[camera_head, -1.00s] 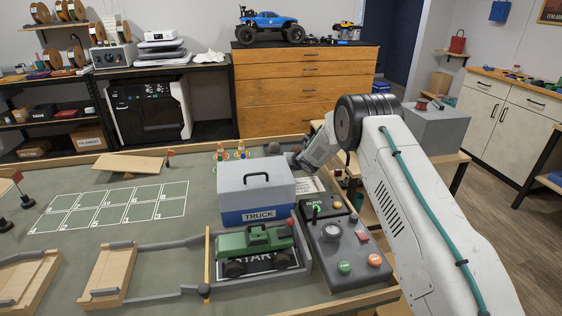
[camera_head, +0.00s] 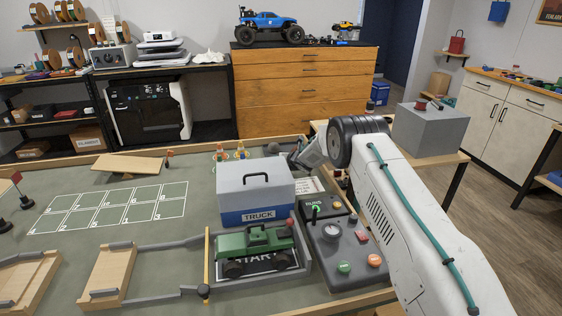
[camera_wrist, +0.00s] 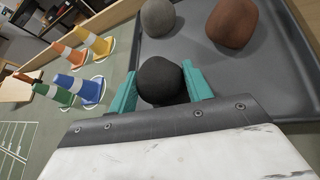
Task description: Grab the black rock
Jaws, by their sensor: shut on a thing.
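The black rock (camera_wrist: 160,80) is dark and rounded. In the wrist view it sits between the two teal fingers of my gripper (camera_wrist: 161,86), which are shut on it. It is over or on a dark grey tray (camera_wrist: 205,62); I cannot tell whether it touches the tray. In the head view my gripper (camera_head: 296,160) is behind the grey and blue TRUCK box, and the black rock is hidden there.
A grey rock (camera_wrist: 158,17) and a reddish-brown rock (camera_wrist: 231,23) lie in the tray beyond my gripper. Several striped cones (camera_wrist: 75,57) stand left of the tray. The TRUCK box (camera_head: 257,192), green truck (camera_head: 254,241) and control panel (camera_head: 335,247) are in front.

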